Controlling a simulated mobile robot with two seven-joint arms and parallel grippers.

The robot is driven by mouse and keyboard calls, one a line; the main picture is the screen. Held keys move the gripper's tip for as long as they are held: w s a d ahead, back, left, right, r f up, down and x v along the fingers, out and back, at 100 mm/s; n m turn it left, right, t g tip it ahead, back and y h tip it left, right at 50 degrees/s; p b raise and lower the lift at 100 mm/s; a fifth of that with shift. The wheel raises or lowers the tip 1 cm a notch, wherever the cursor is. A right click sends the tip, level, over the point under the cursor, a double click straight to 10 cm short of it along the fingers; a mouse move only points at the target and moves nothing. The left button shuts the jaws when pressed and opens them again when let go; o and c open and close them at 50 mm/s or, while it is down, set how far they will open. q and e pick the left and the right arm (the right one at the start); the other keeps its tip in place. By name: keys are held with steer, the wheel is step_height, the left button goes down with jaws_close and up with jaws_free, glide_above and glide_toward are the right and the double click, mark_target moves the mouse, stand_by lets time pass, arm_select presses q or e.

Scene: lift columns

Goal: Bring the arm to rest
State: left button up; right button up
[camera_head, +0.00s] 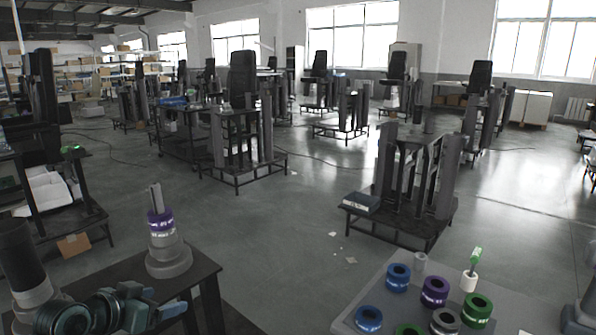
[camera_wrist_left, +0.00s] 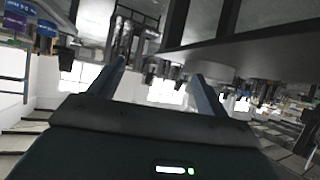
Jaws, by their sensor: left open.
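My left arm comes in at the lower left of the head view, with its gripper (camera_head: 158,308) low beside the dark left table. In the left wrist view, the two fingers of the left gripper (camera_wrist_left: 157,85) stand wide apart with nothing between them. The gripper is open and empty.
The dark left table (camera_head: 197,271) carries a grey stepped stand (camera_head: 170,262) with a purple ring (camera_head: 160,220) around its post. The grey right table (camera_head: 386,272) holds several coloured rings and a green-topped peg (camera_head: 473,262). Open floor (camera_head: 285,260) lies between them.

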arm_select(q)
steer(key=s+d+f+p, duration=0.1)
steer(key=s+d+f, duration=0.4)
steer(key=s+f, duration=0.4)
steer(key=s+d+f+p, duration=0.1)
steer(key=s+d+f, duration=0.2)
steer(key=s, duration=0.5)
steer(key=s+d+f+n+y+p, duration=0.1)
steer(key=s+d+f, duration=0.2)
steer(key=s+d, duration=0.3)
steer(key=shift+s+f, duration=0.3)
steer(key=shift+s, duration=0.95)
arm_select(e)
steer(key=shift+s+d+g+h, duration=0.4)
steer(key=shift+s+d, duration=0.15)
steer(key=shift+d, duration=0.05)
